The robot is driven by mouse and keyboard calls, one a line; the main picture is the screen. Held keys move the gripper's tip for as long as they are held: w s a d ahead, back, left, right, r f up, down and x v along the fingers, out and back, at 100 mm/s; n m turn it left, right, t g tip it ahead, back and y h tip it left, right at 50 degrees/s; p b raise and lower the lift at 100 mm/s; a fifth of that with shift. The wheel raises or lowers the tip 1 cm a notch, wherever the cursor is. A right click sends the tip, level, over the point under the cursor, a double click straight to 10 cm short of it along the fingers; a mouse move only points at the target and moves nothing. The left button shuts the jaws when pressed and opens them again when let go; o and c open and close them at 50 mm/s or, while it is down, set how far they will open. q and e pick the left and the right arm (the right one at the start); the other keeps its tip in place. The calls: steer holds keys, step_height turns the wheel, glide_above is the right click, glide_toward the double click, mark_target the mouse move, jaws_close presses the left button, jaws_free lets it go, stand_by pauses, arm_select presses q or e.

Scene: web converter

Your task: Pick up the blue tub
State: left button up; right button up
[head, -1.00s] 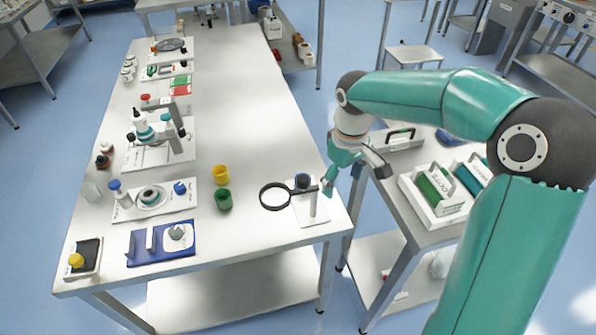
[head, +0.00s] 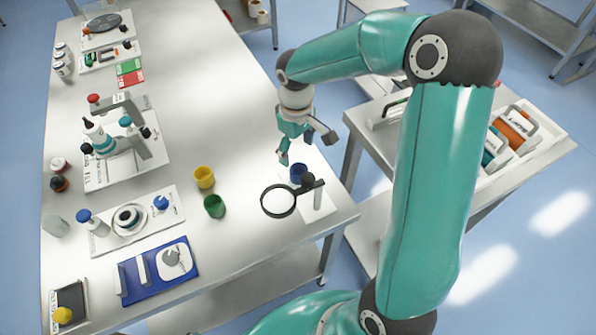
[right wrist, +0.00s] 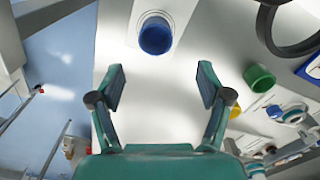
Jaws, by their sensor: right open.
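The blue tub (head: 298,172) stands upright on a white plate at the right edge of the table, partly behind the magnifier's post in the head view. In the right wrist view the blue tub (right wrist: 156,34) shows open end up, beyond and between my fingertips. My right gripper (head: 284,158) is open and empty, just behind and left of the tub in the head view. In the right wrist view its fingers (right wrist: 160,80) stand wide apart, not touching the tub. My left gripper is not in view.
A magnifier (head: 278,201) on a post stands close in front of the tub. A yellow tub (head: 204,177) and a green tub (head: 214,206) stand to the left. A blue tray (head: 160,272) lies at the front. A side table (head: 480,185) stands at the right.

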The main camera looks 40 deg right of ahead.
glide_toward(299, 171)
steer(key=shift+s+a+f, duration=0.35)
steer(key=shift+a+f, duration=0.2)
steer(key=shift+s+a+f, duration=0.3)
steer(key=shift+a+f, duration=0.2)
steer(key=f, duration=0.1)
steer(key=f+p, duration=0.1)
steer(key=f, duration=0.2)
steer(key=shift+s+d+f, duration=0.1)
steer(key=shift+d+f, duration=0.1)
steer(key=shift+d, duration=0.1)
steer(key=shift+f+p, duration=0.3)
steer(key=shift+f, duration=0.15)
steer(key=c, duration=1.1)
steer(key=shift+r, duration=0.1)
